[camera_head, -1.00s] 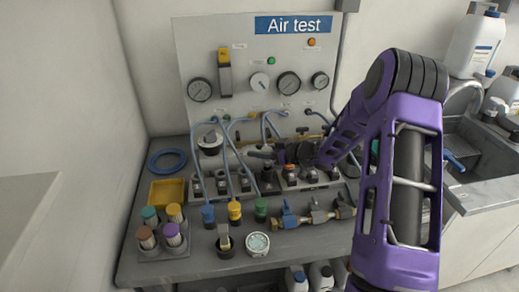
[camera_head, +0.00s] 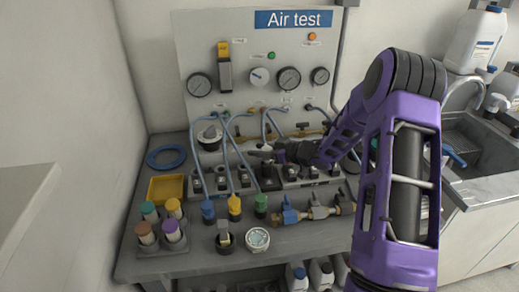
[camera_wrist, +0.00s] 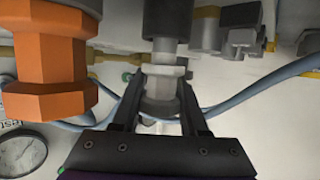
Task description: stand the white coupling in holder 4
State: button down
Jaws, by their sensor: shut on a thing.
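In the wrist view a pale grey-white coupling (camera_wrist: 162,88) with hexagonal collars sits between the two dark fingers of my gripper (camera_wrist: 161,78), which are shut on it. A black cylindrical piece (camera_wrist: 167,22) is in line with its upper end in the picture; I cannot tell whether they are joined. In the head view my gripper (camera_head: 275,151) is above the grey holder row (camera_head: 318,180) on the bench. The coupling is small there and its tilt is unclear. Holder numbers are not readable, so I cannot tell which is holder 4.
An orange coupling (camera_wrist: 48,65) is large and close at left in the wrist view. Blue hoses (camera_head: 232,150) arch over the holder row. A gauge panel (camera_head: 240,50) stands behind. Colour-topped cylinders (camera_head: 173,230), a yellow tray (camera_head: 166,188) and valves (camera_head: 315,212) crowd the bench.

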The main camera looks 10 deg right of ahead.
jog(key=shift+f, duration=0.55)
jog(key=shift+r+p, duration=0.5)
jog(key=shift+r, duration=0.3)
jog(key=shift+f, duration=0.15)
dwell(0.4)
jog(key=shift+f+b, duration=0.4)
jog(key=shift+f, duration=0.3)
jog(key=shift+c, duration=1.8)
grip_release()
jog(key=shift+r, duration=0.1)
jog(key=p+v, duration=0.1)
jog(key=v, duration=1.6)
jog(key=shift+s+d+p, duration=0.2)
jog(key=shift+p, duration=0.1)
